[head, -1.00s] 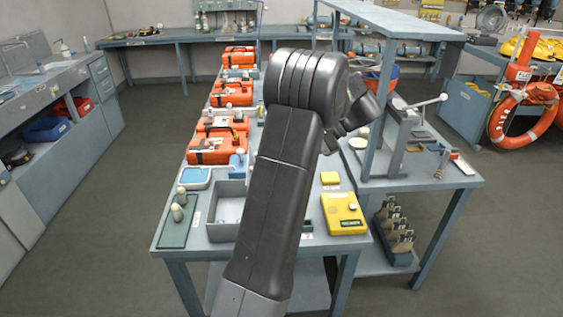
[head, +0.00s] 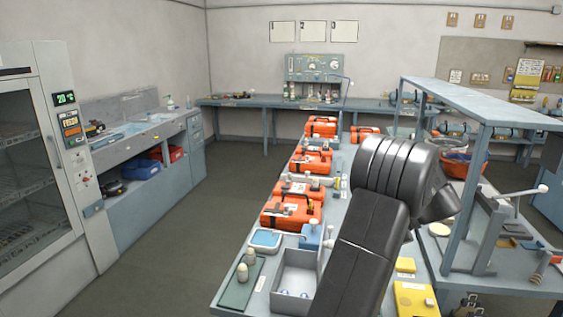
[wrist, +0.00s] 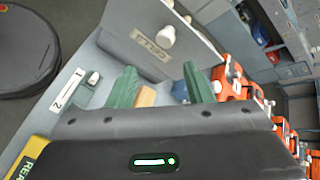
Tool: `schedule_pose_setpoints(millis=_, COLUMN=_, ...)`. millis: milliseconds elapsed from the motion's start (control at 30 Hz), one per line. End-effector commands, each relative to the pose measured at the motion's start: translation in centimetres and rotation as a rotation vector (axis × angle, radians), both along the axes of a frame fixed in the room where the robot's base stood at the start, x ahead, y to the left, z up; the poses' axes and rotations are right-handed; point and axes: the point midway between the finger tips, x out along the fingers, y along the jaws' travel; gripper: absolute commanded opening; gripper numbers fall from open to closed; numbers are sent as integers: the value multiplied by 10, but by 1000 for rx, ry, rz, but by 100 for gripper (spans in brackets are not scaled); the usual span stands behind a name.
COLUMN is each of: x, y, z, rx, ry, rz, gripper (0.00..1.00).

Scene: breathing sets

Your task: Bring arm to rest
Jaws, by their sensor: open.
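My gripper (wrist: 160,88) shows in the wrist view with its two green fingers apart and nothing between them. It is over the grey bench, and a grey panel with a white knob and a label (wrist: 150,40) lies beyond the fingers. In the head view my black arm is folded up in front of the bench (head: 228,302), and the gripper itself is hidden there.
Orange breathing-set cases (head: 292,208) line the bench. A grey bin (head: 296,272), a green tray (head: 240,285) and a yellow box (head: 415,299) stand at its near end. A raised shelf (head: 480,105) is right of my arm. The floor (head: 170,250) at left is clear.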

Motion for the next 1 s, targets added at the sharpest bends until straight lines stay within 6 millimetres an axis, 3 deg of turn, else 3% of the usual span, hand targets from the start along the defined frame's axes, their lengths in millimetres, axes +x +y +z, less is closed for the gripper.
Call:
schedule_pose_setpoints(millis=200, x=9, y=36, z=-23, rx=1, ry=2, rz=3, gripper=46)
schedule_pose_setpoints(millis=400, x=16, y=59, z=-40, rx=1, ry=0, rz=2, gripper=46)
schedule_pose_setpoints(millis=600, x=19, y=69, z=-47, rx=-1, ry=-2, rz=0, gripper=46)
schedule_pose_setpoints(millis=1000, x=19, y=70, z=-48, rx=-1, ry=-2, rz=1, gripper=46)
